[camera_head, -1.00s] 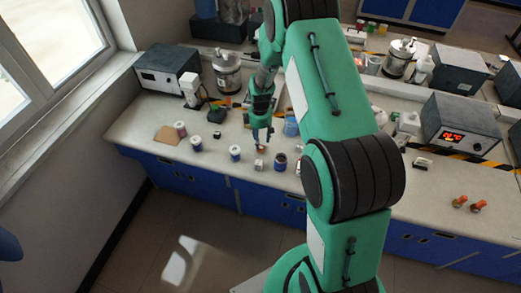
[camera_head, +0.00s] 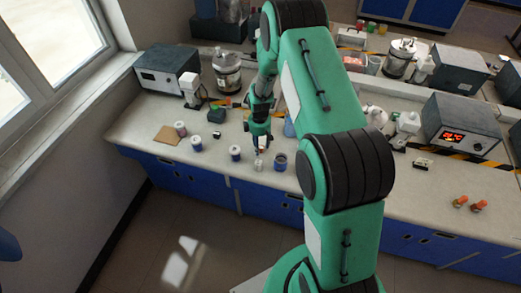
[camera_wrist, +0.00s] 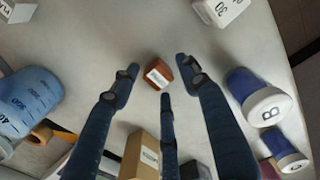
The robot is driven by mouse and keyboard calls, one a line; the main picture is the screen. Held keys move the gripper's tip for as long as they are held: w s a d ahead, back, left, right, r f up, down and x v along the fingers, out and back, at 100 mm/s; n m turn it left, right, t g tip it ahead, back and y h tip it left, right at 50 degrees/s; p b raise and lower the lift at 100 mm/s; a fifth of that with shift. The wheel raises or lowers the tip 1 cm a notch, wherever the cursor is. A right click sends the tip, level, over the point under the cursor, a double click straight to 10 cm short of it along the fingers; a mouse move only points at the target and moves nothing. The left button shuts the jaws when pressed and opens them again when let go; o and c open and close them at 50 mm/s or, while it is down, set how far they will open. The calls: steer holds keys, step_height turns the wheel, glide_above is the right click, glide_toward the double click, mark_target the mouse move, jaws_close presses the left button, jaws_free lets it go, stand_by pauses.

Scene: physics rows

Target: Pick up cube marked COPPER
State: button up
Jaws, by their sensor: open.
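A small copper-brown cube (camera_wrist: 158,73) with a white label lies on the pale worktop near the middle of the wrist view. The print on its label is too small to read. My gripper (camera_wrist: 160,78) has three dark fingers spread apart, with the cube between and just beyond their tips; I cannot tell whether any finger touches it. In the head view my gripper (camera_head: 259,147) points down at the bench, and the cube there is mostly hidden by it.
In the wrist view, a white block (camera_wrist: 220,10) is at the top right, a blue beaker (camera_wrist: 28,102) at the left, a lidded jar (camera_wrist: 262,105) marked B at the right. A brown box (camera_wrist: 140,155) is behind the fingers.

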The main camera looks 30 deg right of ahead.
mark_target(260, 147)
steer(key=shift+c, duration=0.6)
jaws_close()
steer(key=shift+r, duration=0.2)
step_height(260, 147, up, 10)
steer(key=shift+f+p, duration=0.15)
steer(key=shift+p, duration=0.15)
stand_by(0.6)
